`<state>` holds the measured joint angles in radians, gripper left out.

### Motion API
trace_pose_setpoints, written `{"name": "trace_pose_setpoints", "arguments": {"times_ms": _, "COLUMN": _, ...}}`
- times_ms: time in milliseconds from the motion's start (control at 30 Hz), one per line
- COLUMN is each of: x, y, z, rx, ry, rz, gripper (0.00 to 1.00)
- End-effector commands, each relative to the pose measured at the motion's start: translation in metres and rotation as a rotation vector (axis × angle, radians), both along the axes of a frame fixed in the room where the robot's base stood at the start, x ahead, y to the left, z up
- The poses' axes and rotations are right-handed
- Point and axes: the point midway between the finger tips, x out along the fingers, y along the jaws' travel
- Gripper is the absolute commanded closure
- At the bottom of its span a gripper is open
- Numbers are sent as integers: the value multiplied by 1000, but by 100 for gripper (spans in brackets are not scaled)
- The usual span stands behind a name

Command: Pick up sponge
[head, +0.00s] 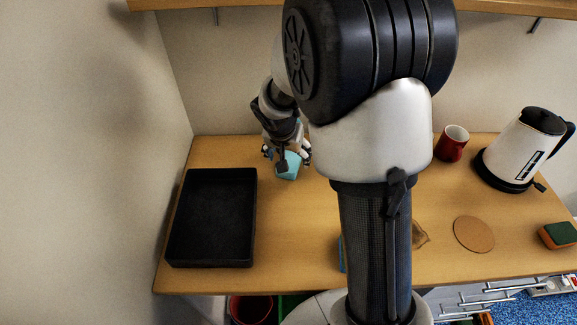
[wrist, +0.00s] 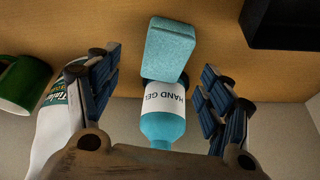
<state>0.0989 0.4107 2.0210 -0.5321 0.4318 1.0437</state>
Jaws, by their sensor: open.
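A light teal speckled block that looks like a sponge (wrist: 170,47) lies on the wooden table in the wrist view. It also shows in the head view (head: 288,166), just in front of my gripper. My gripper (wrist: 165,100) is open, with its dark blue padded fingers apart and nothing held. A teal hand gel bottle (wrist: 162,125) with a white label shows between the fingers, and the block overlaps its upper end in the picture. A green-and-orange block, also like a scouring sponge (head: 558,235), lies at the table's right edge, far from my gripper.
A black tray (head: 173,220) stands on the left of the table. In the wrist view, a white bottle (wrist: 58,125) and a green mug (wrist: 22,84) are at left. A red mug (head: 453,143), kettle (head: 522,150) and round coaster (head: 474,234) are at right. A shelf (head: 200,4) hangs above.

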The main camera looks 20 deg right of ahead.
Motion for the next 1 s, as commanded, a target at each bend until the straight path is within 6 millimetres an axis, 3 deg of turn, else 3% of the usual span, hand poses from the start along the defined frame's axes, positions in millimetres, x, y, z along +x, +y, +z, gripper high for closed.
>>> {"name": "trace_pose_setpoints", "arguments": {"times_ms": 167, "x": 3, "y": -1, "z": -8, "rx": 0, "ry": 0, "rz": 0, "gripper": 27}}
{"name": "trace_pose_setpoints", "arguments": {"times_ms": 500, "x": 19, "y": -7, "z": -51, "rx": 0, "ry": 2, "rz": 1, "gripper": 27}}
{"name": "trace_pose_setpoints", "arguments": {"times_ms": 733, "x": 20, "y": -7, "z": -50, "rx": 0, "ry": 0, "rz": 1, "gripper": 27}}
{"name": "trace_pose_setpoints", "arguments": {"times_ms": 1000, "x": 20, "y": -7, "z": -50, "rx": 0, "ry": 0, "rz": 0, "gripper": 45}}
